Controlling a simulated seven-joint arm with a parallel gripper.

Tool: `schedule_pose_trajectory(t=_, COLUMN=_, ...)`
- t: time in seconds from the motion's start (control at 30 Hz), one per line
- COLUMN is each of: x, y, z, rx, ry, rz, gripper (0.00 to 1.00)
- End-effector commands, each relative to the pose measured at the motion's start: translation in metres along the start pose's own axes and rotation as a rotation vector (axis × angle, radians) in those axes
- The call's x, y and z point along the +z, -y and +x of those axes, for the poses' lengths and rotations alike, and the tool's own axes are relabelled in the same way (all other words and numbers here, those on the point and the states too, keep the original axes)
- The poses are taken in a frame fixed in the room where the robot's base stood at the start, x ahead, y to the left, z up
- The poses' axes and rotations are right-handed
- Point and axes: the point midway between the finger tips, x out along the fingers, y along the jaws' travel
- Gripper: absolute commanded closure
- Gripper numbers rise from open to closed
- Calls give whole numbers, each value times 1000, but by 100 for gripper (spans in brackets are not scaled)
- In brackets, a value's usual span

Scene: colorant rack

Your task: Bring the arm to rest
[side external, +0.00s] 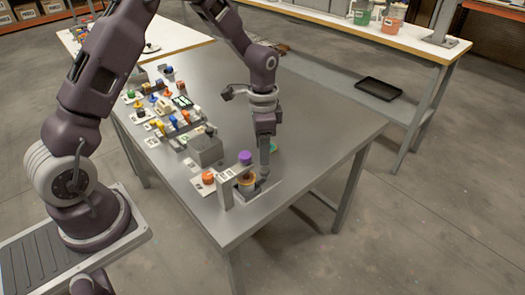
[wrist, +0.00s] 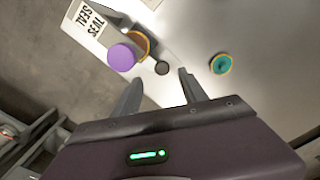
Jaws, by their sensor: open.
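My gripper (side external: 264,178) points down over the near right part of the grey table (side external: 300,130). It is close beside a grey stand (side external: 226,192). A teal disc (wrist: 221,64) lies on the table to the right of the fingers, partly hidden behind my gripper in the side view.
A small dark round piece (wrist: 162,68) is near the fingertips. A grey box (side external: 205,150), an orange-topped piece (side external: 208,177) and several coloured pieces line the table's left side. The table's right side is clear.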

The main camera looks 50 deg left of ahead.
Motion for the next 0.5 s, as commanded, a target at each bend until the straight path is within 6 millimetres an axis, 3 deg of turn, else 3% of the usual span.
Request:
schedule_pose_trajectory(t=0.07, x=0, y=0, z=-2, rx=-2, ry=-2, rz=-2, gripper=50)
schedule_pose_trajectory(t=0.17, x=4, y=-6, z=-31, rx=-28, ry=-23, rz=-31, gripper=50)
schedule_pose_trajectory(t=0.27, x=20, y=-24, z=-95, rx=-83, ry=-81, rz=-111, gripper=50)
schedule_pose_trajectory(t=0.3, x=32, y=-37, z=-123, rx=-105, ry=-112, rz=-155, gripper=50)
schedule_pose_trajectory(t=0.4, x=68, y=-73, z=-178, rx=-145, ry=-196, rz=-266, gripper=50)
schedule_pose_trajectory(t=0.5, x=111, y=-111, z=-212, rx=-165, ry=-288, rz=-376, gripper=50)
